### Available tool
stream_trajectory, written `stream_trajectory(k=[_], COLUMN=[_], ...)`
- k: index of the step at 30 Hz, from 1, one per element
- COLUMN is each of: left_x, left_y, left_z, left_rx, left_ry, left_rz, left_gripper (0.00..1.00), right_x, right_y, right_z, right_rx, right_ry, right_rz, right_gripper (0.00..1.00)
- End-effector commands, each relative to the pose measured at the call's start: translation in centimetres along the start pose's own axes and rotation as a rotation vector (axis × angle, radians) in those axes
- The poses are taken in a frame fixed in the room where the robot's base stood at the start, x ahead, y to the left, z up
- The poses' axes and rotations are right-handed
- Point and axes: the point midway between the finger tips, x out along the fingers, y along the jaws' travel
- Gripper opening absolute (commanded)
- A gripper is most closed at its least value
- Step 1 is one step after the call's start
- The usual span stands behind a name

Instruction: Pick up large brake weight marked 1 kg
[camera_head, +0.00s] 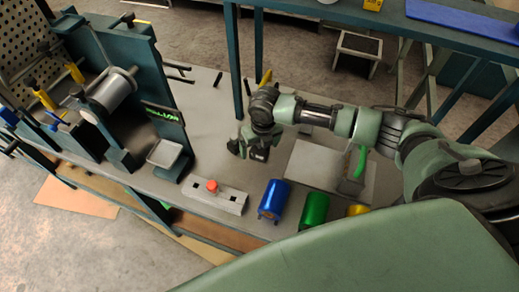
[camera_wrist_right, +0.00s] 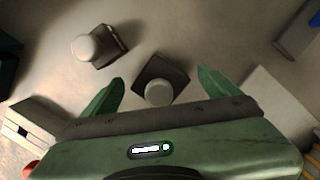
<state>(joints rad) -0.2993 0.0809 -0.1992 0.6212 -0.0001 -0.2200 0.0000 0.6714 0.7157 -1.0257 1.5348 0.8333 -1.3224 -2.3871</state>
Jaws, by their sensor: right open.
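Two weights with dark square bases and pale round knobs show in the right wrist view. One weight (camera_wrist_right: 162,67) lies between my right gripper's fingers, its knob toward the palm. The other weight (camera_wrist_right: 118,36) stands farther off, up and left, outside the fingers. I cannot read a mark on either, so I cannot tell which is 1 kg. My right gripper (camera_wrist_right: 160,74) is open and empty, pointing down; I see no contact. In the head view the right gripper (camera_head: 248,153) is over the grey bench and largely hides the weights. My left gripper is not in view.
On the bench (camera_head: 205,110), a grey slotted block (camera_head: 213,196) with a red knob lies front left of the gripper. Blue (camera_head: 273,199) and green (camera_head: 314,210) rolls lie at the front. A dark press-like machine (camera_head: 115,90) stands left. A pale plate (camera_head: 308,166) lies right.

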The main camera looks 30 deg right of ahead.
Motion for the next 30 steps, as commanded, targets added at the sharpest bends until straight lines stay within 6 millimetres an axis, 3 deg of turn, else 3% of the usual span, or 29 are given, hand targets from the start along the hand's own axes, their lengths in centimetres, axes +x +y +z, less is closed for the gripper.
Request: stream_trajectory(k=[2, 3, 12, 23, 30], left_x=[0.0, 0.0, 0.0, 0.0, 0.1], left_y=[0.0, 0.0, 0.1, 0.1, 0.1], left_z=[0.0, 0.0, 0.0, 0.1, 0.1], left_rx=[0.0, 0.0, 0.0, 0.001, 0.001], left_ry=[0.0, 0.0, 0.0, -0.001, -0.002], left_rz=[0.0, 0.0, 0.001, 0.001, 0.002], left_gripper=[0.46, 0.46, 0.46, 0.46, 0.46], right_x=[0.0, 0.0, 0.0, -0.6, -2.8], right_y=[0.0, 0.0, 0.0, 0.0, 0.1], right_z=[0.0, 0.0, 0.0, 0.3, 0.8], right_rx=[0.0, 0.0, 0.0, 0.001, 0.0], right_ry=[0.0, 0.0, 0.0, -0.006, -0.01], right_rz=[0.0, 0.0, 0.0, 0.002, 0.004], right_gripper=[0.9, 0.84, 0.01, 0.0, 0.0])
